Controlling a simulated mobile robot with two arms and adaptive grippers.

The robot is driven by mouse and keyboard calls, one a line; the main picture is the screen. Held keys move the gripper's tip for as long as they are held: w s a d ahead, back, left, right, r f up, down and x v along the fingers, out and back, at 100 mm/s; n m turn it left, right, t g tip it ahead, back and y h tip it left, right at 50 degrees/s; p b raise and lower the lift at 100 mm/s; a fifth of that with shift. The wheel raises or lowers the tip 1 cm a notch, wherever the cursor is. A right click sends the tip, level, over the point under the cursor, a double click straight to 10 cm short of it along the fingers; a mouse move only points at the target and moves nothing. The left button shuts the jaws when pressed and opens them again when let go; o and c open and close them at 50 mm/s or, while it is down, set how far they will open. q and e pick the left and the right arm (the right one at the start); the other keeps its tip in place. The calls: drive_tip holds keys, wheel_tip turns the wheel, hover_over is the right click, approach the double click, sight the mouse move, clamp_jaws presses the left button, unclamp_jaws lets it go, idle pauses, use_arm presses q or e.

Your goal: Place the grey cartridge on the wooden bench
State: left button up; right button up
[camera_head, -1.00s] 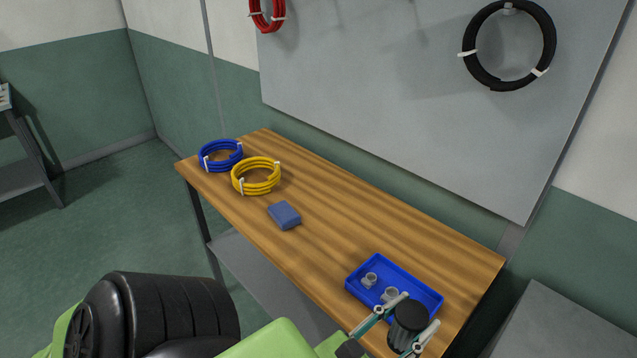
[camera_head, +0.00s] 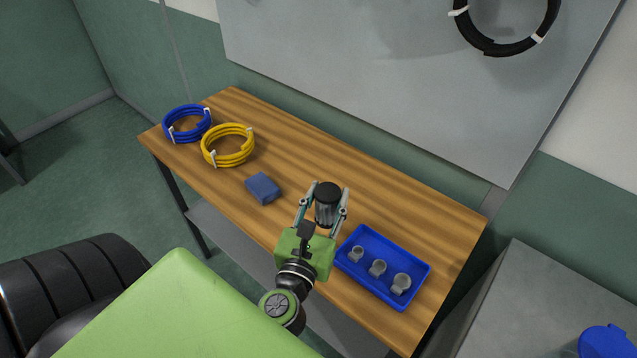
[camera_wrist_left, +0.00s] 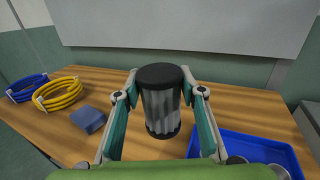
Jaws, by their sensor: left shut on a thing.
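The grey cartridge (camera_head: 328,205) has a black cap and stands upright between the fingers of my left gripper (camera_head: 328,206). The gripper is shut on it, with a finger on each side, above the middle of the wooden bench (camera_head: 400,200). In the left wrist view the cartridge (camera_wrist_left: 161,103) shows grey streaked sides with a black top and a black bottom rim. I cannot tell whether its base touches the bench. My right gripper is not in view.
A blue tray (camera_head: 414,262) with several small grey fittings is just right of the cartridge. A blue block (camera_head: 263,188), a yellow coil (camera_head: 229,160) and a blue coil (camera_head: 187,138) are to the left. Bare wood lies behind the gripper. A grey board stands behind the bench.

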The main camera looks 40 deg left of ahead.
use_arm(q)
drive_tip(key=w+a+f, duration=0.1)
drive_tip(key=w+f, duration=0.1)
drive_tip(key=f, duration=0.1)
drive_tip(key=w+a+f+b, duration=0.1)
drive_tip(key=w+a+f, duration=0.1)
drive_tip(key=f, duration=0.1)
drive_tip(key=w+a+f, duration=0.1)
drive_tip(key=w+f, duration=0.2)
drive_tip(key=shift+w+a+f+b, duration=0.1)
drive_tip(key=shift+a+f+b, duration=0.2)
drive_tip(key=shift+f, duration=0.55)
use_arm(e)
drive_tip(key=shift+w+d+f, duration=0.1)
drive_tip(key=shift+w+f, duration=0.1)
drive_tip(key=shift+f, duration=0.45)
